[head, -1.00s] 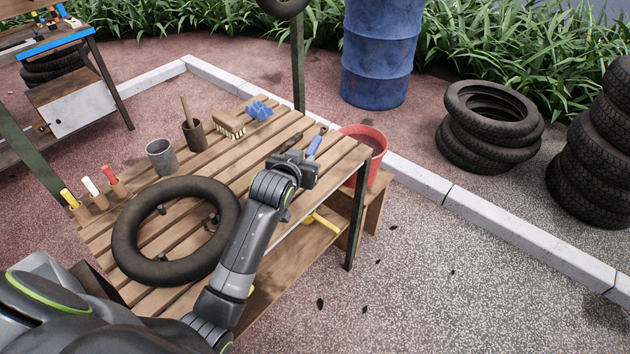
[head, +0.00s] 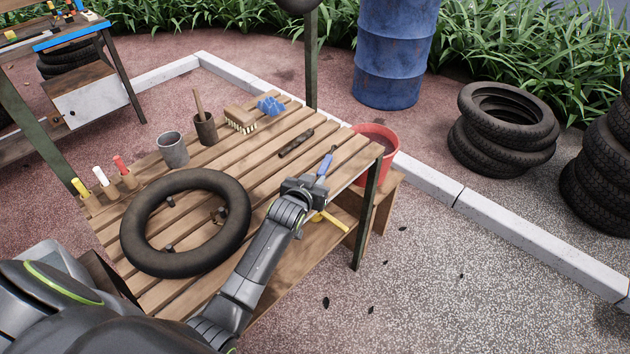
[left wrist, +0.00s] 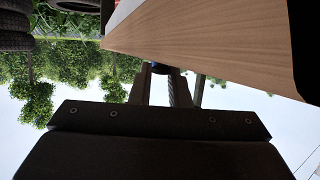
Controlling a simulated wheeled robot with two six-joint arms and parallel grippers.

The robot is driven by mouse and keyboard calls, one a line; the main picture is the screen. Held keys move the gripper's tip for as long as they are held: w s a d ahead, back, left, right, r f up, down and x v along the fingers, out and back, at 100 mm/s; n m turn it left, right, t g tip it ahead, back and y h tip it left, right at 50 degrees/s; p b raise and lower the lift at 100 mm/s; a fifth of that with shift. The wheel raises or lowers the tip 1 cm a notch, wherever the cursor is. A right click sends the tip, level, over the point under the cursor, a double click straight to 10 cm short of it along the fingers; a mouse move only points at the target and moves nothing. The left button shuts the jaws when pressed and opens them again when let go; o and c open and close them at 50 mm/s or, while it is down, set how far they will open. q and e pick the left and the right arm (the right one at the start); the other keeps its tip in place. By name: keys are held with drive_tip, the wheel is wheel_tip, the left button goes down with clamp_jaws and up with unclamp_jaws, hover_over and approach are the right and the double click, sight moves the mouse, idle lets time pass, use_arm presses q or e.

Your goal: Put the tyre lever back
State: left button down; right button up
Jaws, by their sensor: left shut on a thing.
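My left gripper (head: 304,187) is shut on a blue-handled tool (head: 324,165), apparently the tyre lever. It holds the tool at the right edge of the slatted table. The blue handle points away from me and ends in a dark tip. In the left wrist view, a metal shaft (left wrist: 178,92) lies between the fingers, with a bit of blue beyond; the rest is hidden. At the table's left edge, upright yellow (head: 80,187), white (head: 101,177) and red (head: 121,166) handles stand in wooden holders. My right gripper is not in view.
A black tyre (head: 133,228) lies on the slatted table (head: 262,160). A grey cup (head: 173,150), a dark pot (head: 205,130), a brush (head: 240,118), a blue sponge (head: 270,105) and a dark tool (head: 296,143) stand or lie behind. A red bucket (head: 378,143) is beyond the right edge.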

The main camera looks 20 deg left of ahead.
use_arm(q)
drive_tip(key=c, duration=1.5)
unclamp_jaws()
drive_tip(key=shift+f, duration=0.1)
drive_tip(key=shift+o, duration=0.7)
drive_tip(key=shift+s+r, duration=0.1)
drive_tip(key=shift+r, duration=0.1)
drive_tip(key=v, duration=1.1)
drive_tip(key=shift+s+d+r, duration=0.1)
drive_tip(key=shift+s+r, duration=0.1)
drive_tip(key=shift+s, duration=0.15)
